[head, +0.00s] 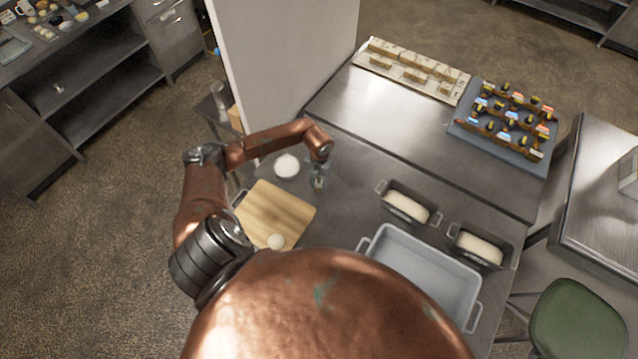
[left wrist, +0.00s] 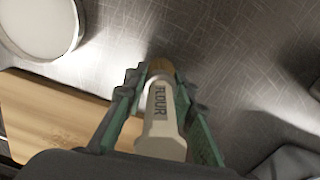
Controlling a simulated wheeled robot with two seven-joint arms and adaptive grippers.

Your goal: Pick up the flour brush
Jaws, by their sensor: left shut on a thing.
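The flour brush (left wrist: 162,125) shows in the left wrist view, with a pale handle marked FLOUR and a brown end. It lies between the green-lined fingers of my left gripper (left wrist: 160,100), which is shut on it. In the head view my left gripper (head: 318,186) points down over the steel table, right of a white round bowl (head: 287,165). The brush is too small there to tell apart from the fingers. I cannot tell whether the brush touches the table. My right gripper is not in view.
A wooden board (head: 290,207) with a dough ball (head: 276,241) lies left of the gripper. Two loaf tins (head: 408,205) (head: 480,247) and a large grey tray (head: 425,268) stand to the right. A white wall panel (head: 285,60) rises behind the arm.

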